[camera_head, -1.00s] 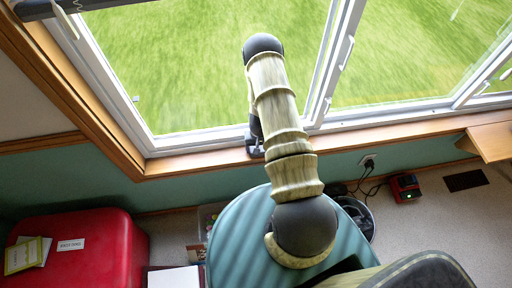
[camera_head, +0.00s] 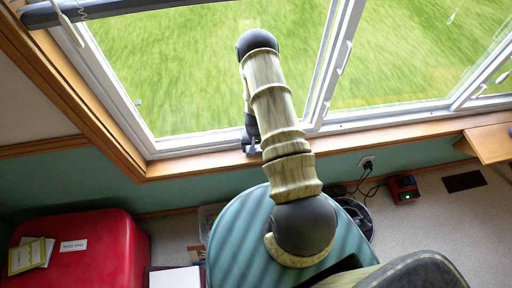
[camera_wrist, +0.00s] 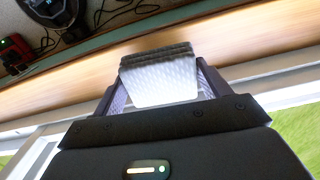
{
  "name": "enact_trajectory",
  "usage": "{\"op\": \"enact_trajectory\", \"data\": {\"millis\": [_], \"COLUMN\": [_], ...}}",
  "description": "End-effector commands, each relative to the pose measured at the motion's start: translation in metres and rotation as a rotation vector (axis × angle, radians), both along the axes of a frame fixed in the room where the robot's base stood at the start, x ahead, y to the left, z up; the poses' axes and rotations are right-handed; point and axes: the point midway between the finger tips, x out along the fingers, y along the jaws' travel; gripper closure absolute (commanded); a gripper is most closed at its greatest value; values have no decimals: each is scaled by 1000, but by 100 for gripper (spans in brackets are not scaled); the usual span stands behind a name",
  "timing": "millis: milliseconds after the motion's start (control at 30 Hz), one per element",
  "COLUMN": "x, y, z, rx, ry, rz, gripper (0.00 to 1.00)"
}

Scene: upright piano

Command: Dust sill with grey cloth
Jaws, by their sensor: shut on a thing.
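The wooden sill (camera_head: 200,164) runs along the bottom of the window in the head view and crosses the wrist view (camera_wrist: 50,90) as a tan band. My gripper (camera_wrist: 160,88) is shut on the grey cloth (camera_wrist: 157,58), which shows as a folded piece between the fingers with a dark far edge and a paler near face. In the head view my gripper (camera_head: 251,147) is down at the sill by the window's lower frame, left of the upright between the panes. My arm mostly hides it there, and I cannot tell whether the cloth touches the wood.
The white window frame (camera_head: 190,145) borders the sill. A wooden ledge (camera_head: 490,143) juts out at the right. A red case (camera_head: 85,255) stands at lower left. A red device (camera_head: 404,188) and cables lie on the floor. The sill beside my gripper looks clear.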

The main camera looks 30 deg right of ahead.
Motion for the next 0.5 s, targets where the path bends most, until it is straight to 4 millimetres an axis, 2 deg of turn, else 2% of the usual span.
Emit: {"op": "enact_trajectory", "data": {"millis": [33,500], "x": [1,1], "y": [1,3], "z": [9,47], "rx": [0,0], "ry": [-1,-1], "rz": [2,6], "gripper": [53,53]}}
